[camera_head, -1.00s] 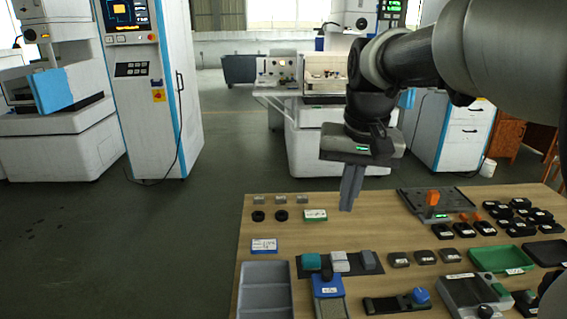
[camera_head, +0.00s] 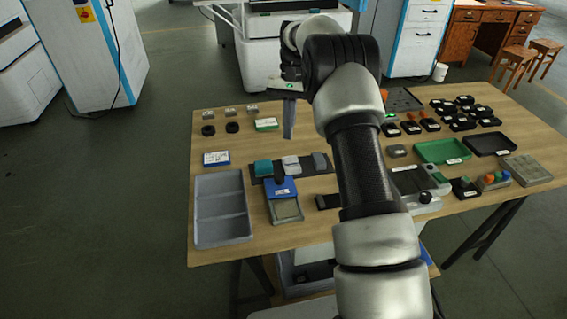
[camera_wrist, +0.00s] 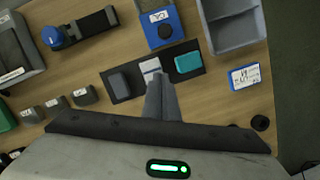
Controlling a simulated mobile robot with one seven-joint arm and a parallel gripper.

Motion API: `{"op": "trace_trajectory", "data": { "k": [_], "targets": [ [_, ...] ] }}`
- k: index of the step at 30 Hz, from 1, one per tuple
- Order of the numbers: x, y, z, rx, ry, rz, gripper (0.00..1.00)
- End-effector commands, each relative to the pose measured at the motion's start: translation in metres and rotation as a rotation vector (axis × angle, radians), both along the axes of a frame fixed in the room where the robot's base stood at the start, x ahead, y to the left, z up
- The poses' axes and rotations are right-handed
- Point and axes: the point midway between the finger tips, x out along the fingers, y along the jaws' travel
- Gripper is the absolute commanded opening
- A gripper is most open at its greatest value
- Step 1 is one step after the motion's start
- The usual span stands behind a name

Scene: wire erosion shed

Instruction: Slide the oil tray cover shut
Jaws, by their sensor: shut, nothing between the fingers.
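The oil tray is a small grey tray (camera_head: 287,211) on the table. Its blue cover (camera_head: 285,188), with a white label and a black knob, sits over the tray's far part and leaves the near part uncovered. The labelled cover also shows at the top of the wrist view (camera_wrist: 148,32). My gripper (camera_head: 288,134) is shut and empty, fingers pointing down, beyond the cover. In the wrist view its fingertips (camera_wrist: 160,76) appear by the dark strip with the teal, white and grey blocks, apart from the cover.
A dark strip (camera_head: 262,181) with a teal block (camera_head: 263,167) lies just beyond the cover. A grey compartment bin (camera_head: 222,181) stands to the left. A blue-knobbed device (camera_wrist: 54,36) lies on the other side. A green tray (camera_head: 440,151) and several small black parts lie right.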

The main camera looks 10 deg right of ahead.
Motion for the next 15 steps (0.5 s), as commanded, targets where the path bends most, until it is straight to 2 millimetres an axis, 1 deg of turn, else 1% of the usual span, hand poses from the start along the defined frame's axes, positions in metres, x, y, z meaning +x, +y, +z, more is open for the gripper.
{"op": "trace_trajectory", "data": {
  "k": [1, 9, 12, 13, 15],
  "targets": [
    [-0.003, 0.001, -0.012, 0.000, 0.003, 0.001, 0.00],
    [-0.016, 0.008, -0.069, 0.000, 0.005, 0.003, 0.00],
    [-0.020, 0.010, -0.087, -0.001, 0.002, 0.002, 0.00],
    [-0.025, 0.013, -0.082, 0.000, 0.000, 0.003, 0.00],
    [-0.034, 0.018, -0.082, 0.000, -0.001, 0.004, 0.00]
  ]
}}
